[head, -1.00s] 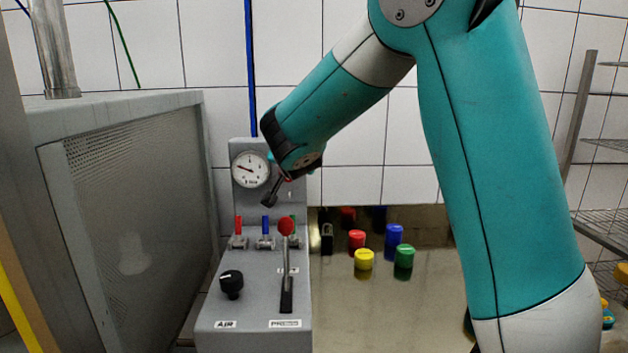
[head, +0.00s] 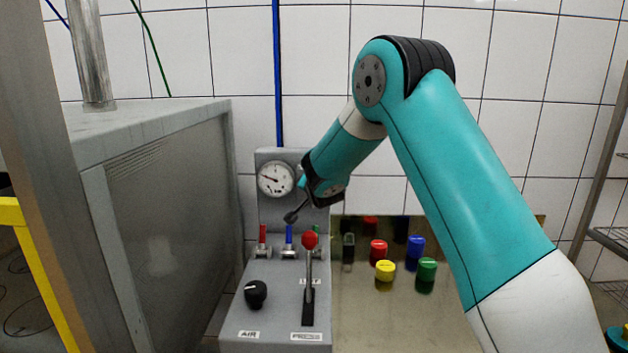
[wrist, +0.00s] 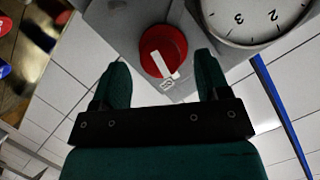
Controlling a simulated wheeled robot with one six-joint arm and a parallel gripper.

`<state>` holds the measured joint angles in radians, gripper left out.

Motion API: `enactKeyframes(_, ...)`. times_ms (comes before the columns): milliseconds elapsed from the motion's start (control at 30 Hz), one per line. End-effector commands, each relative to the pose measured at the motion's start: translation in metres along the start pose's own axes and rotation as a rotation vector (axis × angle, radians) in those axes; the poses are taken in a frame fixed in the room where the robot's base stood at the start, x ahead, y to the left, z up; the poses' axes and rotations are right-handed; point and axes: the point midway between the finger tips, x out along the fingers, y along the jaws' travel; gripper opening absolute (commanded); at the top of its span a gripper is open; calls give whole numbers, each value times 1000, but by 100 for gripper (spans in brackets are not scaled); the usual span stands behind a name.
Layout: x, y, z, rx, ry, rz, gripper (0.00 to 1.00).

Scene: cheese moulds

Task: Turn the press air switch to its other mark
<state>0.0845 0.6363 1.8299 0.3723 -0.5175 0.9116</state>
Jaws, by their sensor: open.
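In the wrist view a round red switch (wrist: 158,46) with a white bar handle sits on the grey panel beside the gauge. A small label lies by the end of the bar. My gripper (wrist: 161,63) is open and empty, with its two green fingers on either side of the switch in the picture; I cannot tell whether they touch it. In the head view my wrist covers the panel right of the gauge (head: 276,179), and this switch is hidden. A black knob (head: 256,293) with a white pointer stands on the lower console above a label reading AIR (head: 249,334).
A red-topped lever (head: 309,262) and small valves with red and blue handles (head: 289,240) stand on the console below my wrist. Several coloured caps, including a yellow one (head: 385,270), stand on the metal surface at right. A grey cabinet (head: 170,240) borders the left.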

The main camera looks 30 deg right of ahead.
Motion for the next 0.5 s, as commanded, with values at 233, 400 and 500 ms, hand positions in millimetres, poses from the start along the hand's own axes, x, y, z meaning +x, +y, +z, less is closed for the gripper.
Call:
enactKeyframes(233,26,0,-1,0,1,1,69)
enactKeyframes(400,28,0,0,-1,0,0,69)
enactKeyframes(500,28,0,0,-1,0,1,69)
